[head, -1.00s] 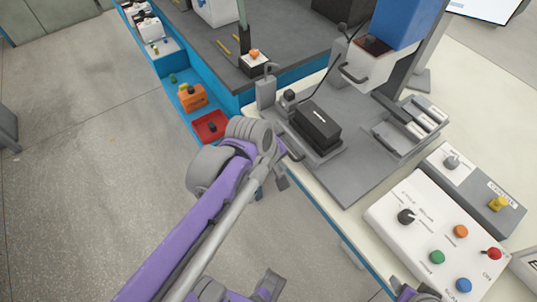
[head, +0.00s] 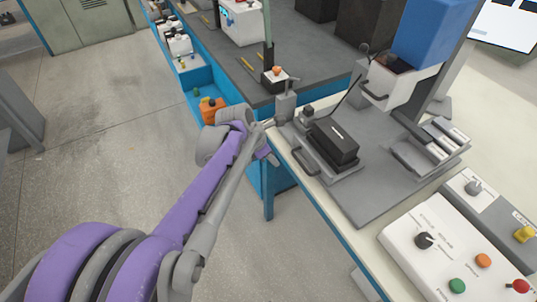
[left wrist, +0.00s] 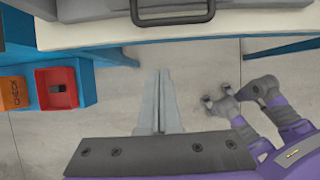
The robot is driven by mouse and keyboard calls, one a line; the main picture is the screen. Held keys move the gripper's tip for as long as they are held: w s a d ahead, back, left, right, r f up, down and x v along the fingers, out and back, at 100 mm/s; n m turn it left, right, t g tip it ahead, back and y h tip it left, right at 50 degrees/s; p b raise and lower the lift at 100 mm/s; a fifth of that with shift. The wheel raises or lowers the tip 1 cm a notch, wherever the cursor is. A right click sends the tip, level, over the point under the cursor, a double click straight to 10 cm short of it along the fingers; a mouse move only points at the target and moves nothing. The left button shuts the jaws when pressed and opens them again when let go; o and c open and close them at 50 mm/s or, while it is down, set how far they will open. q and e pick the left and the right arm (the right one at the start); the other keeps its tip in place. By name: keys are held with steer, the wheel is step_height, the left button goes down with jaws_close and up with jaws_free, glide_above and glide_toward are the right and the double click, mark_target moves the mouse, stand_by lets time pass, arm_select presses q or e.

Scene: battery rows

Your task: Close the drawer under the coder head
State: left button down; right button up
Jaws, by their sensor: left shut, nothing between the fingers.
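The coder head (head: 430,35) is a blue box on a grey column at the right of the head view. Under it a white drawer (head: 402,88) with a dark handle (head: 374,92) is pulled out, its open top showing a dark interior. My left gripper (head: 270,156) is off the left side of the table, far from the drawer and partly hidden by its own wrist. In the left wrist view its two fingers (left wrist: 163,75) are together and empty over the floor.
A black block (head: 334,140) sits on a grey slide fixture with a handle (head: 304,162), near the left gripper. A tray of white-topped pieces (head: 440,140) and a button panel (head: 440,245) lie to the right. Blue shelving with an orange bin (head: 212,113) stands left.

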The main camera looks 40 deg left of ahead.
mark_target(323, 153)
arm_select(q)
steer(key=w+d+f, duration=0.2)
steer(key=w, duration=0.3)
steer(key=shift+f, duration=0.25)
arm_select(e)
steer(key=shift+f, duration=0.15)
arm_select(q)
steer(key=shift+w+d, duration=0.1)
steer(key=w+d, duration=0.2)
steer(key=w, duration=0.3)
steer(key=w+d, duration=0.2)
steer(key=w, duration=0.3)
steer(key=w+d, duration=0.2)
steer(key=w, duration=0.3)
steer(key=shift+w+d, duration=0.35)
steer(key=shift+w, duration=0.35)
arm_select(e)
steer(key=shift+w+d, duration=0.2)
steer(key=shift+w, duration=0.3)
steer(key=shift+w+d, duration=0.2)
steer(key=shift+w, duration=0.25)
